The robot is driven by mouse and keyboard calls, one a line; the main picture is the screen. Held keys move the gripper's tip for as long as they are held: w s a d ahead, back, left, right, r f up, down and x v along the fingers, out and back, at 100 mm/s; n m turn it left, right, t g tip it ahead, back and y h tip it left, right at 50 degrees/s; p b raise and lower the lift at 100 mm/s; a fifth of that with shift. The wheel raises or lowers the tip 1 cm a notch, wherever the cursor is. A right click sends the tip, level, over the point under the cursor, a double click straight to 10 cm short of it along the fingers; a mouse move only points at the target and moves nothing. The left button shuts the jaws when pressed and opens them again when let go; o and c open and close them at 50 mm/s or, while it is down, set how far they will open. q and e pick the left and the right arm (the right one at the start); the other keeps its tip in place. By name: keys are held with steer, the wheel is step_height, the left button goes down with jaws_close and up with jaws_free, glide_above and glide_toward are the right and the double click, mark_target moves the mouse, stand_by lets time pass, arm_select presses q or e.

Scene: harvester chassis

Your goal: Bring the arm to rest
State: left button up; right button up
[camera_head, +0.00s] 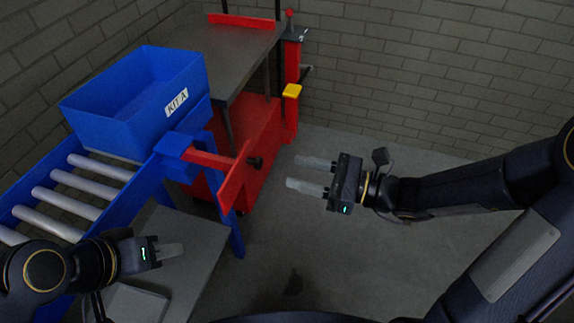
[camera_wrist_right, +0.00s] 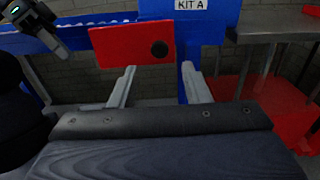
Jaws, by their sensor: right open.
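My right arm reaches in from the right in the head view, and its gripper (camera_head: 308,173) is open and empty above the bare floor. The two fingers of the right gripper (camera_wrist_right: 160,88) stand apart in the right wrist view with nothing between them. My left gripper (camera_head: 170,251) is at the lower left in the head view, over a grey surface. Its fingers overlap there, so its opening is unclear. Part of the left gripper (camera_wrist_right: 50,35) also shows at the upper left in the right wrist view.
A blue bin labelled KIT A (camera_head: 118,125) stands on a blue roller conveyor (camera_head: 150,190). A red plate with a black knob (camera_head: 236,180) juts from the conveyor's end. A metal table (camera_head: 245,62) with red parts is behind. The floor (camera_head: 400,260) below my right arm is largely clear.

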steer(key=shift+s+d, duration=0.1)
steer(key=shift+d, duration=0.1)
stand_by(0.4)
steer(key=s+d+n+g+h, duration=0.3)
steer(key=s+n+g+h, duration=0.2)
steer(key=s+n, duration=0.75)
steer(key=s+d+f+n+t+h, duration=0.15)
steer(key=d+n+t+h, duration=0.25)
steer(key=d+n+h, duration=0.55)
step_height(320, 180, up, 17)
steer(key=d+m+y+p, duration=0.1)
steer(key=d+p, duration=0.1)
steer(key=p, duration=1.5)
steer(key=shift+s+d+m, duration=0.15)
steer(key=shift+s+m, duration=0.15)
steer(key=shift+s, duration=0.1)
